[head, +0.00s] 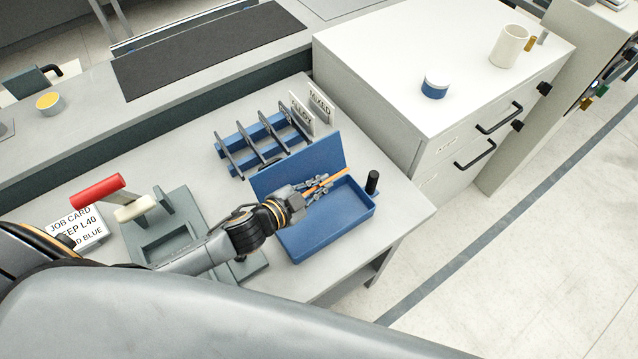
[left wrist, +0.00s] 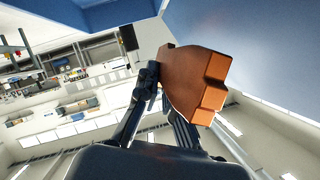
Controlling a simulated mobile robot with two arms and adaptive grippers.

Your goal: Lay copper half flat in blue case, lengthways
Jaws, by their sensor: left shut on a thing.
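The blue case (head: 335,229) stands open on the grey bench, its lid (head: 290,170) raised at the back. My left gripper (head: 316,188) is over the case and shut on the copper half (head: 327,182). The copper half is a slim orange-brown bar, slanting up to the right above the case in the head view. Whether it touches the case floor I cannot tell. In the left wrist view the copper half (left wrist: 195,82) shows large, with a stepped end, between the dark fingers. My right gripper is not in view.
A black upright cylinder (head: 372,182) stands beside the case's right end. A blue rack with dark dividers (head: 262,143) and sign plates is behind the lid. A grey fixture with a red handle (head: 98,191) and a job card (head: 78,229) are at left. A white cabinet (head: 400,60) stands behind right.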

